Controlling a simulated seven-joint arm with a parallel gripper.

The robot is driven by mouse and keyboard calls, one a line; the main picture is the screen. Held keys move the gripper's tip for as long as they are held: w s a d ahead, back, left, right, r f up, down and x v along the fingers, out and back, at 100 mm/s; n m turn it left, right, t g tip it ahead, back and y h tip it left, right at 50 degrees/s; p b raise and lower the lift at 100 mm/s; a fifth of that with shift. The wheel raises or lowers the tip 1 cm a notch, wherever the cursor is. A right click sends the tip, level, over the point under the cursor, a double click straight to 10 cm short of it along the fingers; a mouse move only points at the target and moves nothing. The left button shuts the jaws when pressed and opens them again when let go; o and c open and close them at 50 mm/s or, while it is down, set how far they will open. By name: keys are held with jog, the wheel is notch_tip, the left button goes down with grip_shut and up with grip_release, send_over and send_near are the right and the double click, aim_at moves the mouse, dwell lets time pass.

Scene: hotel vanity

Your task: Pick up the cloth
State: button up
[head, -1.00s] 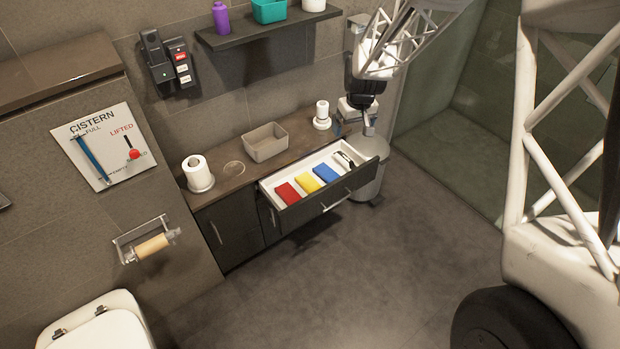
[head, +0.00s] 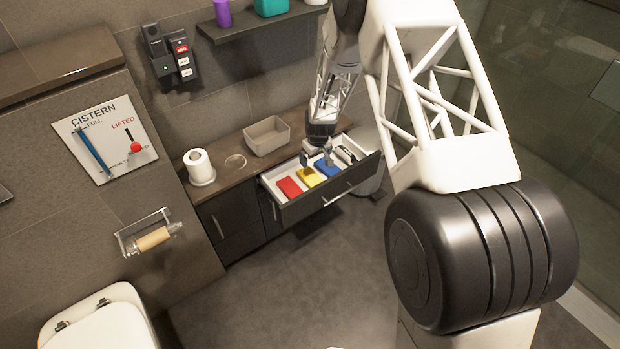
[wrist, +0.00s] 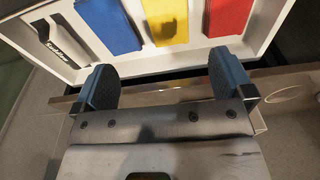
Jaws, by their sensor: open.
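Three folded cloths lie side by side in the white inside of an open drawer (head: 267,185): a red cloth (head: 289,187), a yellow cloth (head: 310,177) and a blue cloth (head: 325,166). The wrist view also shows the blue (wrist: 108,25), yellow (wrist: 165,20) and red (wrist: 229,17) cloths ahead of the fingers. My gripper (head: 318,160) is over the back of the drawer, near the yellow and blue cloths. In the wrist view my gripper (wrist: 163,82) has its blue fingers wide apart with nothing between them. Their tips appear short of the cloths.
A dark labelled tool (wrist: 55,45) lies in the drawer beside the blue cloth. A grey bin (head: 267,136) and a paper roll (head: 199,167) stand on the counter behind. A shelf (head: 262,22) is on the wall above. The floor before the drawer is clear.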

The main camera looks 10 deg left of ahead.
send_over(310, 175)
jog(key=shift+s+d+f, duration=0.1)
jog(key=shift+s+f, duration=0.05)
jog(key=shift+f, duration=0.55)
jog(key=shift+s+d+f, duration=0.1)
jog(key=shift+s+f, duration=0.05)
jog(key=shift+f, duration=0.5)
jog(key=shift+s+d+f, duration=0.1)
jog(key=shift+s+f, duration=0.05)
jog(key=shift+f, duration=0.55)
jog(key=shift+w+f, duration=0.1)
jog(key=shift+f, duration=1.15)
jog(key=shift+f, duration=0.1)
jog(key=shift+w+a+f, duration=0.15)
jog(key=shift+f, duration=1.1)
jog(key=shift+w+a+f, duration=0.1)
jog(key=shift+f, duration=1.15)
jog(key=shift+c, duration=0.5)
jog(key=c, duration=1)
jog(key=shift+r, duration=0.1)
